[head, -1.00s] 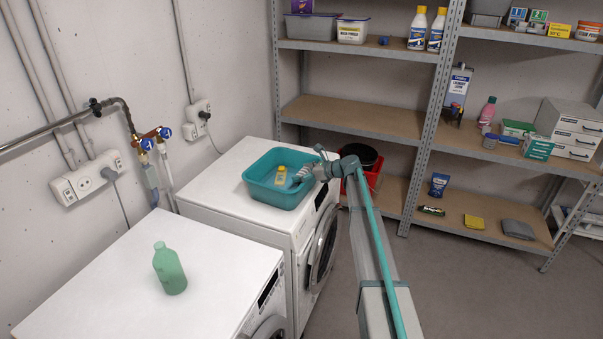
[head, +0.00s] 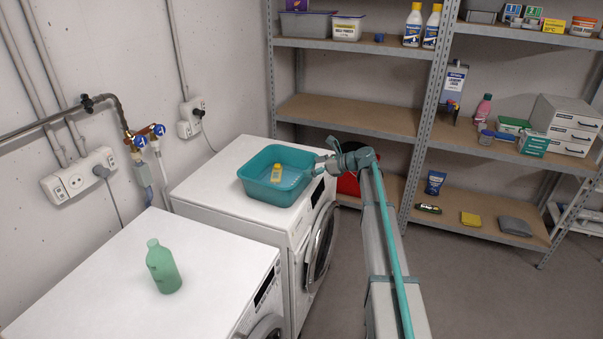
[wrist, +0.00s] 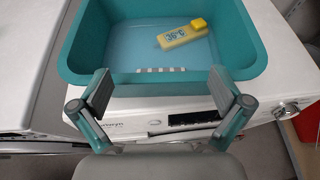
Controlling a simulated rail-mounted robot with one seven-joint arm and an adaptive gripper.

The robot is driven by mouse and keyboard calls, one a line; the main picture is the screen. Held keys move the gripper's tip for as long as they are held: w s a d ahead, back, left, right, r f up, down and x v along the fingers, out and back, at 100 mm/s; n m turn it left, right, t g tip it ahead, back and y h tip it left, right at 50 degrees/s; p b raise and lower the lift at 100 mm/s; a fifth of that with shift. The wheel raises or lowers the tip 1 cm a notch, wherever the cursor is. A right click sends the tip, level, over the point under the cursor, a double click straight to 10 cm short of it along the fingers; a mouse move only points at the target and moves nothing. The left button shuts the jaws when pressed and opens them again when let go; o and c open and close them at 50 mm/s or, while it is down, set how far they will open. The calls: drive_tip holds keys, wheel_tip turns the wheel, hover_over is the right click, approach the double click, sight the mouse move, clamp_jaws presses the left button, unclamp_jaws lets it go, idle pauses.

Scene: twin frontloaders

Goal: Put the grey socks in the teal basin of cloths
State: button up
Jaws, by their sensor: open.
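The teal basin (head: 262,192) stands on the far white machine; it also shows in the wrist view (wrist: 88,45). A yellow thermometer-like item (wrist: 182,35) marked in °C lies inside on a light blue bottom. A small grey-and-white striped thing (wrist: 160,70) shows just inside the near wall; it may be the grey socks, mostly hidden by that wall. My gripper (wrist: 160,90) is open and empty, its fingers apart just outside the basin's near wall. In the head view my gripper (head: 320,165) is at the basin's right side.
A green bottle (head: 163,267) stands on the near white machine (head: 215,265). A red bucket (head: 348,184) is behind my arm. Shelves (head: 350,116) at the back hold bottles and boxes. A yellow cloth (head: 471,219) and a grey folded cloth (head: 515,226) lie on the lower shelf.

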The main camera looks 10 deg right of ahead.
drive_tip(key=b+v, duration=0.1)
drive_tip(key=v, duration=0.4)
drive_tip(key=s+a+f+n+g+h, duration=0.1)
drive_tip(key=s+a+f+n+g, duration=0.2)
drive_tip(key=s+f, duration=0.75)
drive_tip(key=s+a+f+n+g+h, duration=0.3)
drive_tip(key=s+f, duration=0.5)
drive_tip(key=f, duration=0.6)
drive_tip(key=s+a+f+n+g, duration=0.1)
drive_tip(key=s+a+f+n, duration=0.3)
drive_tip(key=s+f, duration=0.65)
drive_tip(key=s+f+n+g+h, duration=0.2)
drive_tip(key=s+f+n, duration=0.3)
drive_tip(key=s, duration=0.9)
drive_tip(key=s+f+n+g+h, duration=0.2)
drive_tip(key=s+f+n+g, duration=0.1)
drive_tip(key=s, duration=1.1)
drive_tip(key=s+d+f+n+g+h, duration=0.1)
drive_tip(key=s+f+n, duration=0.5)
drive_tip(key=s, duration=0.9)
drive_tip(key=shift+f+n+g+h, duration=0.4)
drive_tip(key=shift+n+g+h, duration=0.2)
drive_tip(key=shift+g+h, duration=0.35)
drive_tip(key=shift+s, duration=0.1)
